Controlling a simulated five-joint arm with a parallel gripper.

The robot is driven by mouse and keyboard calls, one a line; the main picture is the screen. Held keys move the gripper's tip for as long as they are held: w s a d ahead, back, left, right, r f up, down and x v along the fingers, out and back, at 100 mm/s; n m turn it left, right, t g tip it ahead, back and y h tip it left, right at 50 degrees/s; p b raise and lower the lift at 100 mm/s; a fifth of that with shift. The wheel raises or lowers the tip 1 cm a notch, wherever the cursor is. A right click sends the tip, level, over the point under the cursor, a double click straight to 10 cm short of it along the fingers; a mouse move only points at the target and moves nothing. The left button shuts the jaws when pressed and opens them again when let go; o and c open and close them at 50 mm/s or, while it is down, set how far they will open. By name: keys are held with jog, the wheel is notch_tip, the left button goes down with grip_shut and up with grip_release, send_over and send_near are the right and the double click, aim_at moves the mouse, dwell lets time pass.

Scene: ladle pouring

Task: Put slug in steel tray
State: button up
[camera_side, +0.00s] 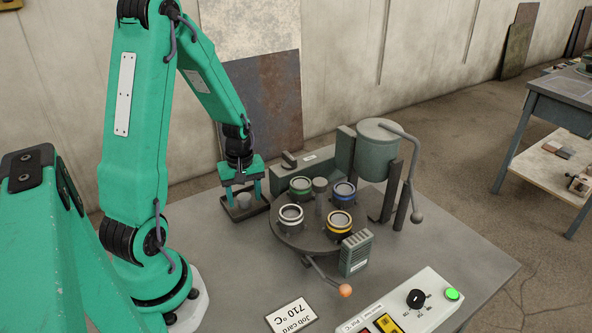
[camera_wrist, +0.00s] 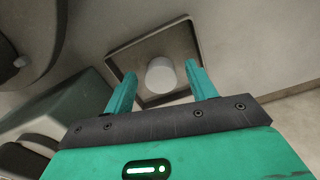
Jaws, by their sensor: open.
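The slug (camera_side: 243,201) is a small pale grey cylinder in the dark-rimmed steel tray (camera_side: 236,218), on the table in front of my arm. In the wrist view the slug (camera_wrist: 161,77) sits inside the square tray (camera_wrist: 117,60), near its middle. My gripper (camera_side: 243,195) points down over the tray with its two teal fingers apart, one on each side of the slug. In the wrist view my gripper (camera_wrist: 161,72) is open, with gaps visible beside the slug. The fingers hide part of the tray's near side.
Right of the tray stands a turntable (camera_side: 310,238) carrying several ringed cups with coloured bands. Behind it is a grey-green ladle pot (camera_side: 378,150) with a bent handle. A control panel (camera_side: 410,305) and a job card (camera_side: 291,316) lie at the front. The table's right side is clear.

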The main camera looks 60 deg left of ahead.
aim_at(245, 198)
jog(key=shift+r, duration=0.1)
notch_tip(245, 198, up, 12)
dwell(0.9)
jog(key=shift+r, duration=0.15)
dwell(0.3)
jog(key=s+d+r+m+t, duration=0.2)
jog(key=d+r+m, duration=0.3)
jog(key=d+m, duration=0.3)
jog(key=s+d+r+m+t, duration=0.3)
jog(key=d+r+m, duration=0.2)
jog(key=d, duration=0.6)
jog(key=m, duration=0.2)
jog(key=shift+r+m+t, duration=0.3)
jog(key=shift+r+m, duration=0.05)
jog(key=shift+m, duration=0.05)
